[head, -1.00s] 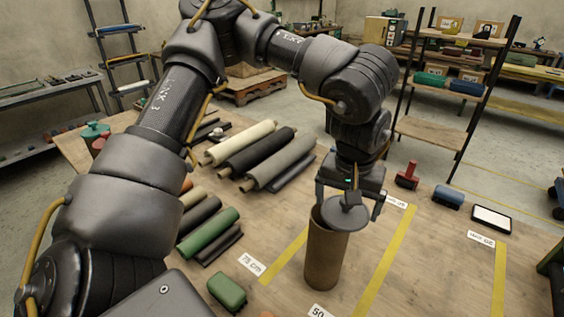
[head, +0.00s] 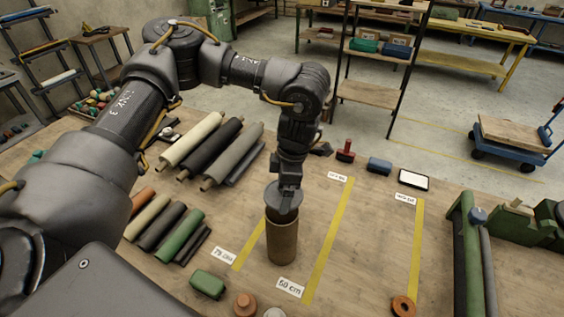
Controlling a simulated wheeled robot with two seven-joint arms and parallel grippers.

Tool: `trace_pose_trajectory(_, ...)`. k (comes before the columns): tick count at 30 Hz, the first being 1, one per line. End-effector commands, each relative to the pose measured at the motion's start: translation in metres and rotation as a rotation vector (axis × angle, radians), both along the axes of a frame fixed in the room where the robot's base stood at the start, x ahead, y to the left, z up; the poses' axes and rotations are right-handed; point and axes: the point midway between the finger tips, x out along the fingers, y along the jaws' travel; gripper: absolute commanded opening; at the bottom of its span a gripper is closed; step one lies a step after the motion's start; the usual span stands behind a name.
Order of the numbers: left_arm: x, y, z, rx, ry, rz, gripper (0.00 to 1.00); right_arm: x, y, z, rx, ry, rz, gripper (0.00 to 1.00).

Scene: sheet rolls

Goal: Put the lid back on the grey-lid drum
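The brown drum (head: 282,243) stands upright on the wooden table, between two yellow tape lines. Its grey lid (head: 273,200) is at the drum's mouth and covers the opening from this view. I cannot tell whether it is fully seated or slightly raised or tilted. My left gripper (head: 289,196) points down over the lid, seen edge-on, with its fingers at the lid's upper face. The gap between the fingers is hidden, so its grip does not show. My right gripper is not in view.
Several sheet rolls (head: 238,157) lie to the left. A green block (head: 207,284) and an orange-brown knobbed piece (head: 245,304) are in front of the drum. A red stamp (head: 345,151), a blue block (head: 379,166) and a tablet (head: 413,180) lie behind right.

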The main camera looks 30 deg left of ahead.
Motion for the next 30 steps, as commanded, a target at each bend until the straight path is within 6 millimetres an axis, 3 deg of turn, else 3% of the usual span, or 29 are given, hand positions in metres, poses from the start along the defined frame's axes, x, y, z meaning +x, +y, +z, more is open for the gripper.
trace_pose_trajectory(1,-0.002,0.001,0.009,-0.001,0.004,0.089,0.74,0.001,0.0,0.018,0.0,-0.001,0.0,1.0)
trace_pose_trajectory(8,-0.005,0.003,0.006,0.001,0.0,0.315,0.74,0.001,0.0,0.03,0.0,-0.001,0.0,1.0)
trace_pose_trajectory(20,-0.005,0.003,-0.002,0.001,-0.001,0.33,0.74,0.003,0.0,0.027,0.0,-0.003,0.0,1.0)
trace_pose_trajectory(26,-0.005,0.003,-0.016,0.001,0.0,0.33,0.74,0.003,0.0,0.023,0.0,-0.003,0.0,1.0)
trace_pose_trajectory(30,-0.005,0.003,-0.033,0.001,-0.001,0.33,0.74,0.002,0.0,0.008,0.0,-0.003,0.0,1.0)
